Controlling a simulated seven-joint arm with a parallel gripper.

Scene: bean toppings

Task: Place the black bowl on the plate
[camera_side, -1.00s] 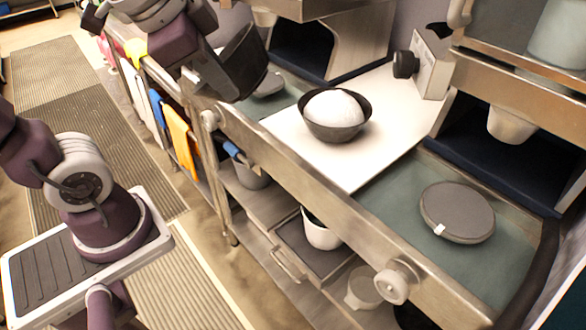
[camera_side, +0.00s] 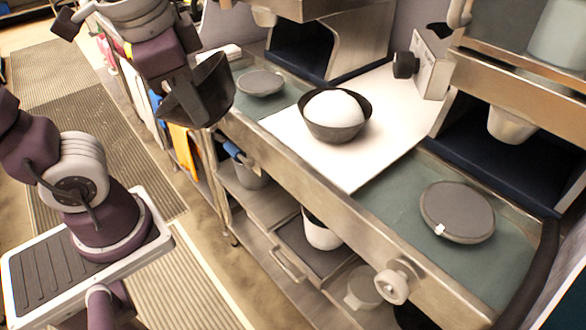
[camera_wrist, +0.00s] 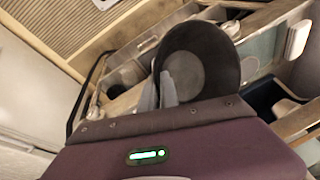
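My gripper (camera_side: 197,92) is shut on the rim of an empty black bowl (camera_side: 222,88), which it holds tilted in the air left of the counter. In the wrist view the fingers (camera_wrist: 159,93) pinch the edge of this bowl (camera_wrist: 205,55), and its inside faces the camera. A second black bowl (camera_side: 325,132) stands upright on the white board with a white round mass in it. A grey round plate (camera_side: 260,82) lies on the green surface at the back left. A similar grey disc (camera_side: 457,211) with a small white tag lies at the right.
A white board (camera_side: 375,135) covers the middle counter. A metal front rail (camera_side: 310,195) with knobs runs along the counter. Shelves overhang the back, and a grey box with a black knob (camera_side: 405,64) stands behind the board.

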